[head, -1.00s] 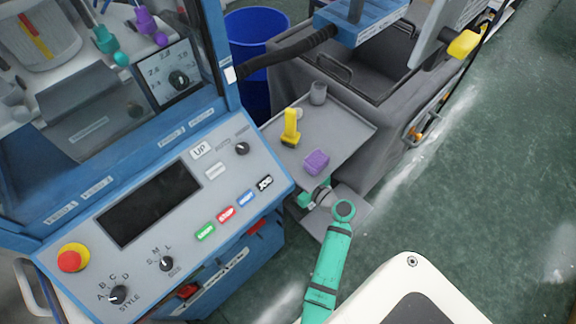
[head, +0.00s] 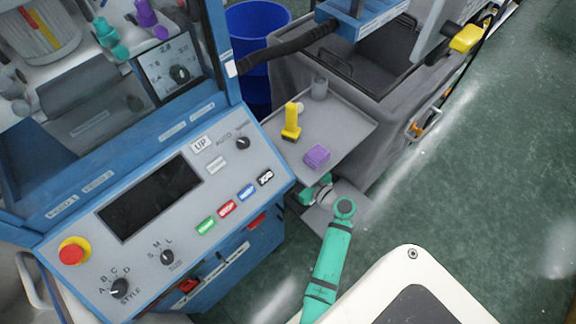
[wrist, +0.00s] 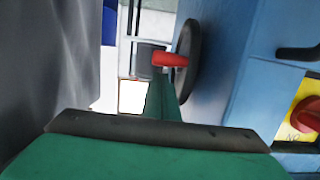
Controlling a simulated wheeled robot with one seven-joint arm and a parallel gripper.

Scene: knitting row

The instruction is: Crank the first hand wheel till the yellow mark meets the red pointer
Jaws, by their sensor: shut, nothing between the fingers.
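A dark hand wheel (wrist: 187,62) shows nearly edge-on in the wrist view, on the side of a blue cabinet. A red grip-like piece (wrist: 170,59) sticks out from it to the left. My gripper (wrist: 163,84) is shut and empty; its green fingers reach up to just below the red piece, and I cannot tell whether they touch it. In the head view my green arm reaches beside the blue machine, and my gripper (head: 318,190) is partly hidden below the tray's edge. I cannot make out the yellow mark or a red pointer on the wheel.
The blue cabinet (wrist: 235,75) is close on the right. A red knob (wrist: 306,114) on a yellow plate sits farther right.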

